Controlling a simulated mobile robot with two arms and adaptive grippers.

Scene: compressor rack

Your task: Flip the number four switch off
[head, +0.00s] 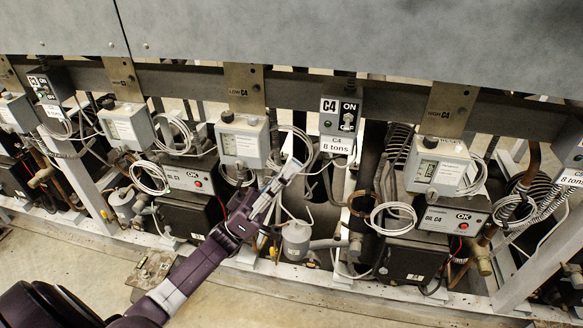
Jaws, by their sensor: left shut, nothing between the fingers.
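The number four switch (347,121) sits on a small grey box (329,122) labelled C4, right of centre in the head view. The word ON shows above its lever, and a green light is at its left. A white tag reading "C4 8 tons" (338,146) hangs below the box. My left gripper (293,166) is shut and empty. It points up and right, below and left of the switch box, apart from it in the picture. My right gripper is not in view.
Grey control boxes (243,142) (436,166) flank the switch, with coiled grey cables hanging around them. Another switch box, C3 (50,86), is at the far left. A grey panel (350,35) overhangs the rack. Pipes crowd below, and open floor lies in front.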

